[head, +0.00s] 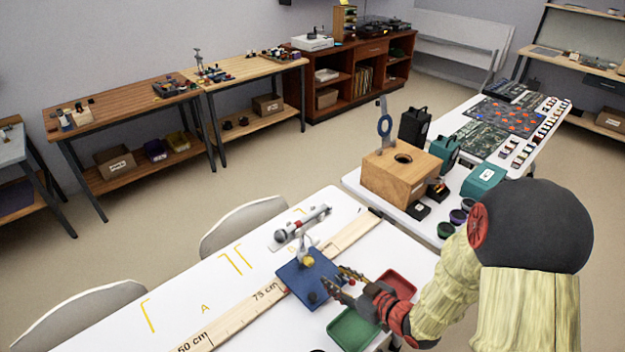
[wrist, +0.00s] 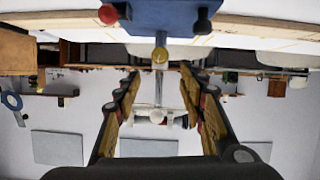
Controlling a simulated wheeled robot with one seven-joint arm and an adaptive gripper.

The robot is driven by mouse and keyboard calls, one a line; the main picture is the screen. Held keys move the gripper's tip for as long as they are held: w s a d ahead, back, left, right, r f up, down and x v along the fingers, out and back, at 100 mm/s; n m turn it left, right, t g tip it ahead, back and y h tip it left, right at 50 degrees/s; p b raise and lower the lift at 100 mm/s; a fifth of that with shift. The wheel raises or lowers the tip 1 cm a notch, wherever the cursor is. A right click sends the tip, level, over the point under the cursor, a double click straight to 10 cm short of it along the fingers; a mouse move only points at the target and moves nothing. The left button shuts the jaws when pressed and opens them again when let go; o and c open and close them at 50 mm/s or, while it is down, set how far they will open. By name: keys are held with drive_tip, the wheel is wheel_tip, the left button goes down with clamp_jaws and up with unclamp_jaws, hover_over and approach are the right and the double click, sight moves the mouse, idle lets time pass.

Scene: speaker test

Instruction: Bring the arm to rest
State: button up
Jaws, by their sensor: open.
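My arm reaches in from the right in the head view. My gripper (head: 338,281) is open and empty, over the white table (head: 190,285) at the right edge of a blue board (head: 297,283). The board carries a small stand with a yellow knob (head: 308,261). In the wrist view, which looks upside down, my gripper (wrist: 159,84) shows both fingers spread apart. The stand's rod with its yellow knob (wrist: 160,55) appears between the fingers, and the blue board (wrist: 180,15) is at the top. I cannot tell whether a finger touches the stand.
A green tray (head: 352,331) and a red tray (head: 401,284) lie by my gripper. A wooden ruler (head: 235,317) runs along the table, with a microphone-like device (head: 302,225) behind. A wooden box (head: 400,180) stands on the other table. The table's left part is clear.

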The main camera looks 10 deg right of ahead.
drive_tip(key=w+d+r+m+h, duration=0.1)
drive_tip(key=w+d+r+h, duration=0.2)
drive_tip(key=d+r+h, duration=0.3)
drive_tip(key=s+d+r+m+g+h, duration=0.25)
drive_tip(key=s+d+r, duration=0.2)
drive_tip(key=r, duration=0.45)
drive_tip(key=s+a+r+m+g, duration=0.1)
drive_tip(key=s+a+r+m, duration=0.1)
drive_tip(key=s, duration=0.7)
drive_tip(key=s+a+r+m+g+y, duration=0.1)
drive_tip(key=s+a+r, duration=0.3)
drive_tip(key=s, duration=0.6)
wheel_tip(320, 180, up, 3)
drive_tip(key=shift+f+m+g, duration=0.15)
drive_tip(key=shift+m+g, duration=0.3)
drive_tip(key=shift+g, duration=0.3)
